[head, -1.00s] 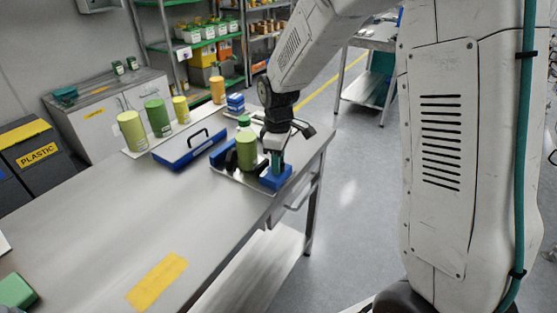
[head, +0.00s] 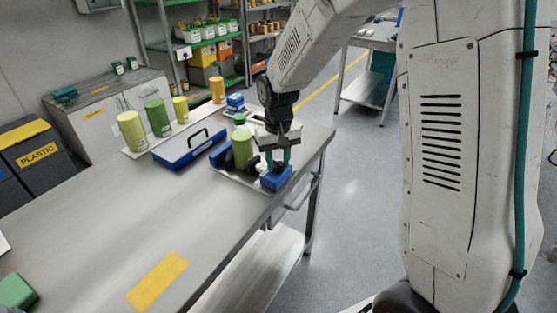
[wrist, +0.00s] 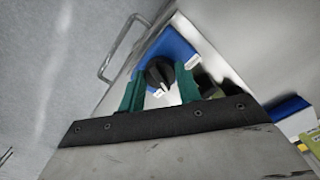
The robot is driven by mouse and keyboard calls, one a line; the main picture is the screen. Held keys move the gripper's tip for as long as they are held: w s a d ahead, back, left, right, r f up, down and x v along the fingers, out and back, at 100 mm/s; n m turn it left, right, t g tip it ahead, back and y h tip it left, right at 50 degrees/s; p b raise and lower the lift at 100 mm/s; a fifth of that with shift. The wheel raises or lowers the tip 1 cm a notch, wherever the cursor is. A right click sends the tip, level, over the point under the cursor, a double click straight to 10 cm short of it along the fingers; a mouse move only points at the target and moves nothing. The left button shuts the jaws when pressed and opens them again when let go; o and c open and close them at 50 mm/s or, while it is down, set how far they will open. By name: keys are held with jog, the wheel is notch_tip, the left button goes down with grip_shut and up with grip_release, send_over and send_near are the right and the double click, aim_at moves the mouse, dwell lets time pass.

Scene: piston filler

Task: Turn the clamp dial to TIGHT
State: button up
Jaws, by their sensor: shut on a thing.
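The clamp dial (wrist: 160,73) is a round black knob with a white pointer mark, on top of a blue block (wrist: 178,46). The mark points down the wrist picture, near a small pale label; another label lies to the right, both unreadable. The blue block also shows in the head view (head: 275,180), at the table's right edge. My gripper (wrist: 160,69) has its teal fingers on either side of the dial, shut on it.
A green cylinder (head: 242,150) stands beside dark clamp pieces left of my gripper. A blue case (head: 185,150) with a black handle and several green, yellow and orange cylinders stand farther left and back. The near tabletop (head: 120,215) is mostly clear.

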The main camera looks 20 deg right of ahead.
aim_at(278, 164)
jog(key=shift+w+r+m, duration=0.1)
jog(key=shift+w+m, duration=0.05)
jog(key=shift+m, duration=2.15)
jog(key=o, duration=1)
jog(key=shift+c, duration=0.2)
jog(key=shift+r, duration=3.85)
jog(key=s+d+r+n, duration=0.1)
jog(key=s+r, duration=0.2)
jog(key=s, duration=0.7)
jog(key=s+d+r+n+t, duration=0.1)
jog(key=s+r+n, duration=0.1)
jog(key=s, duration=0.8)
jog(key=s+d+r+n, duration=0.1)
jog(key=s+r, duration=0.3)
jog(key=s, duration=0.6)
jog(key=shift+s+n, duration=0.15)
jog(key=shift+n, duration=0.25)
